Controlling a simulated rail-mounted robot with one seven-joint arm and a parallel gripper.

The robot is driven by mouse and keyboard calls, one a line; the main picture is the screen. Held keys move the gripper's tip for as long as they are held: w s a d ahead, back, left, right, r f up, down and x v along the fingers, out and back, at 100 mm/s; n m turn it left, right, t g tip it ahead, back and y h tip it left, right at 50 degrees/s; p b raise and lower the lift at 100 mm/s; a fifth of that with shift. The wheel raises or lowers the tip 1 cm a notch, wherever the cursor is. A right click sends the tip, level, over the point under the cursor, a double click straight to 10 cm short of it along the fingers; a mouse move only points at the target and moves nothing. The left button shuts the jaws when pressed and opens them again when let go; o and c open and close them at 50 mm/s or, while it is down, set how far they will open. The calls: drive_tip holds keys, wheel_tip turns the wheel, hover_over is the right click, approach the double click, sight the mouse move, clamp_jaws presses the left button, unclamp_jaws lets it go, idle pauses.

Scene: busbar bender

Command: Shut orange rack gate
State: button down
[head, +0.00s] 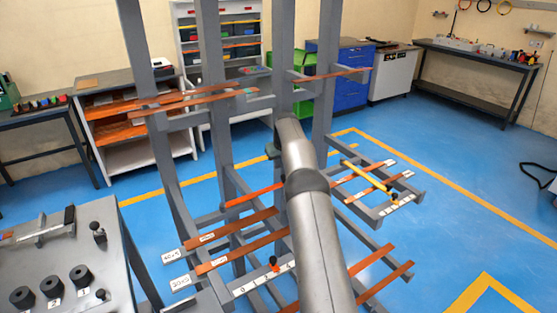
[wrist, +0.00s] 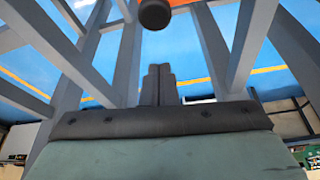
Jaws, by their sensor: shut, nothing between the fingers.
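The orange gate shows in the head view as a small orange piece (head: 277,268) with a black knob (head: 273,260), at a numbered rail low on the grey rack, left of my arm. Most of it is hidden, so its angle cannot be told. In the wrist view an orange part (wrist: 190,4) and a round black knob (wrist: 154,14) show at the top edge, beyond my fingertips and apart from them. My gripper (wrist: 159,72) is shut and empty, its two dark fingers together among the rack bars.
Grey rack posts (head: 217,110) and arms stand close around my arm, with copper bars (head: 240,228) lying across them. A yellow gate (head: 363,175) with a black knob is on the right rack level. A bending bench (head: 95,240) stands at left.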

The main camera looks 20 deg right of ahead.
drive_tip(key=s, duration=0.3)
drive_tip(key=shift+a+f, duration=0.1)
drive_tip(key=shift+f, duration=0.2)
drive_tip(key=shift+s, duration=0.15)
